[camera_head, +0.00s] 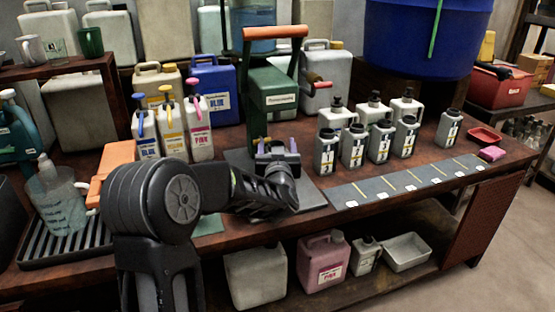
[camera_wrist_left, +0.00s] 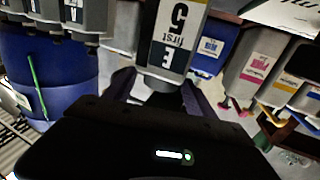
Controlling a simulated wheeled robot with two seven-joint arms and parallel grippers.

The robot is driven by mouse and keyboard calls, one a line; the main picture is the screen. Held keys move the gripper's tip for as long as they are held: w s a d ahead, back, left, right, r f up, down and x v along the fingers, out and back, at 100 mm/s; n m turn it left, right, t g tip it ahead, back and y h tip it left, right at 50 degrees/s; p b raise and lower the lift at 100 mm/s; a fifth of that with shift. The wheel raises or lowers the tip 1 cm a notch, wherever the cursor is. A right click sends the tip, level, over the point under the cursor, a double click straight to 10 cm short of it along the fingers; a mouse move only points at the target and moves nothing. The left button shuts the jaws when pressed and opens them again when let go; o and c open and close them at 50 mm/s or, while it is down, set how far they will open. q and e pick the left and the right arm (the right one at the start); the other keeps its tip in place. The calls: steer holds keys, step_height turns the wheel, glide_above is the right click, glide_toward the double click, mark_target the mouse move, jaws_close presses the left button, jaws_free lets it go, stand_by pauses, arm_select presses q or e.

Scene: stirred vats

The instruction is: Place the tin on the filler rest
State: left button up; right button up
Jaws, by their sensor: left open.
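A grey tin (camera_wrist_left: 178,15) with a white and black label reading 5 fills the top middle of the left wrist view, which is upside down. Its black cap (camera_wrist_left: 165,92) is between the purple fingers of my left gripper (camera_wrist_left: 162,98), whose jaws are open. In the head view my left gripper (camera_head: 278,147) is in front of the green filler (camera_head: 274,92) with its orange handle, above the dark plate at its foot (camera_head: 238,160). The gripper hides most of the tin there, so I cannot tell whether it touches the rest. My right gripper is not in view.
Several grey tins with black caps (camera_head: 353,146) stand right of the filler, behind a dark marked strip (camera_head: 385,188). Colour bottles (camera_head: 173,130) stand left. A jug (camera_head: 58,200) sits on a ribbed tray at far left. A red dish (camera_head: 484,135) is at right.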

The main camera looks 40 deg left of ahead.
arm_select(q)
steer(key=v, duration=1)
steer(key=shift+s+d, duration=0.25)
steer(key=shift+s, duration=0.05)
stand_by(0.9)
